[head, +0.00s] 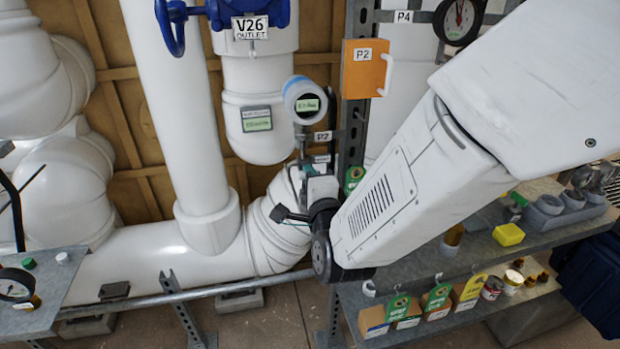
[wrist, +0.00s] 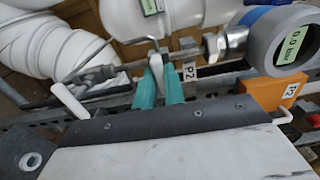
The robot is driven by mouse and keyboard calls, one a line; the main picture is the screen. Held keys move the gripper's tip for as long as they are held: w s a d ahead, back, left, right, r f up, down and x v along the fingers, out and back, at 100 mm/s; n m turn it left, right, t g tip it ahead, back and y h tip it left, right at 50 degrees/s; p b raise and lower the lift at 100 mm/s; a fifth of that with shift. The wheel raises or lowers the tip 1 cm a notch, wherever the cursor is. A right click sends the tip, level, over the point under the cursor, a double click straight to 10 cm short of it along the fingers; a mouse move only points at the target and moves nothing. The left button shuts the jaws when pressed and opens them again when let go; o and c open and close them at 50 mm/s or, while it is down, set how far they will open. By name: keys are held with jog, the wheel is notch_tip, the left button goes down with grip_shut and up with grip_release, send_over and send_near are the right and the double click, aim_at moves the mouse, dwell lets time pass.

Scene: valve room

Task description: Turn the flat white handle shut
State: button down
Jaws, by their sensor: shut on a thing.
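The flat white handle (wrist: 156,66) shows in the wrist view as a narrow pale strip between the teal fingertips of my gripper (wrist: 160,86). The gripper is shut on it. In the head view my gripper (head: 303,178) is at the pipework below the round digital gauge (head: 304,102). The handle cannot be made out there, as my wrist and arm cover much of that spot.
An orange P2 box (head: 364,68) with a white pull is on the upright rail above my gripper. A thick white pipe (head: 150,258) runs left. A metal shelf (head: 480,258) with tags, cartons and cans is below right of my arm.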

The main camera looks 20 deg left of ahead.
jog(key=c, duration=1.5)
grip_release()
jog(key=shift+s, duration=0.1)
jog(key=v, duration=0.7)
jog(key=shift+s+d, duration=0.2)
jog(key=shift+s, duration=0.15)
